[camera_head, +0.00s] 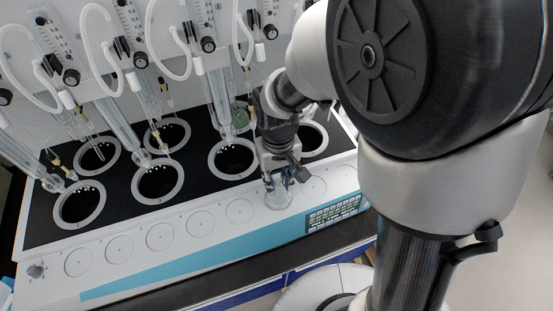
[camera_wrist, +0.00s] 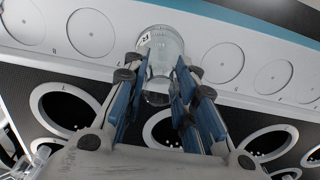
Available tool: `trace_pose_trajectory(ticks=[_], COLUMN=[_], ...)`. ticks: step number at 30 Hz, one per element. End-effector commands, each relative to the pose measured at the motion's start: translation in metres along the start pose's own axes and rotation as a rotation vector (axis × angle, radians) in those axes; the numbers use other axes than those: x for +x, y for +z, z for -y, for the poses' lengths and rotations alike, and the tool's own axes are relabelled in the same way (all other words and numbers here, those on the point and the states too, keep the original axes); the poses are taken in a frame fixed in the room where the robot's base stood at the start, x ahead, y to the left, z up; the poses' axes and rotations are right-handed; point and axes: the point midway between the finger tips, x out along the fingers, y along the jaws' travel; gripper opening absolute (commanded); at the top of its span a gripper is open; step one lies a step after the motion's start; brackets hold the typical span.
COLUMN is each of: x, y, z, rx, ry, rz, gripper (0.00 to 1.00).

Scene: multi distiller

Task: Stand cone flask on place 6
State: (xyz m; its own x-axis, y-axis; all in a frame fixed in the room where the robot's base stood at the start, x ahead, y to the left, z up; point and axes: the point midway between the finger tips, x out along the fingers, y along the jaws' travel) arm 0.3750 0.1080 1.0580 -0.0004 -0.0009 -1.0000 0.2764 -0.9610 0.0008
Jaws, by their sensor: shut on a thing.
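A clear glass cone flask (camera_wrist: 161,45) is in my gripper, its wide base away from the palm and over the white front ledge (camera_wrist: 128,18). In the head view the flask (camera_head: 278,198) is upright, at the sixth marked circle counted from the left. I cannot tell for certain whether its base touches the ledge. My gripper (camera_head: 284,176) points down from above. In the wrist view its blue-padded fingers (camera_wrist: 155,92) lie on both sides of the flask's neck. The flask covers the circle beneath it.
Empty circles (camera_head: 240,211) run along the ledge to the left of the flask, with more to its right. Behind is a black deck with ringed wells (camera_head: 233,158), glass tubes (camera_head: 120,124) and white hoses (camera_head: 94,42). A keypad (camera_head: 334,213) sits on the blue-striped front.

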Motion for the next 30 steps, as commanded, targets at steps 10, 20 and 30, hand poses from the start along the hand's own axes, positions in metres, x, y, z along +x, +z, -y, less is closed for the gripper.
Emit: trace_pose_trajectory(ticks=[10,20,30], x=[0.002,0.002,-0.011], y=[0.0,0.0,-0.001], z=[0.0,0.0,0.0], rx=[0.0,0.0,0.0], ry=[0.0,0.0,0.0], rz=[0.0,0.0,-0.003], gripper=[0.31,0.46,0.46])
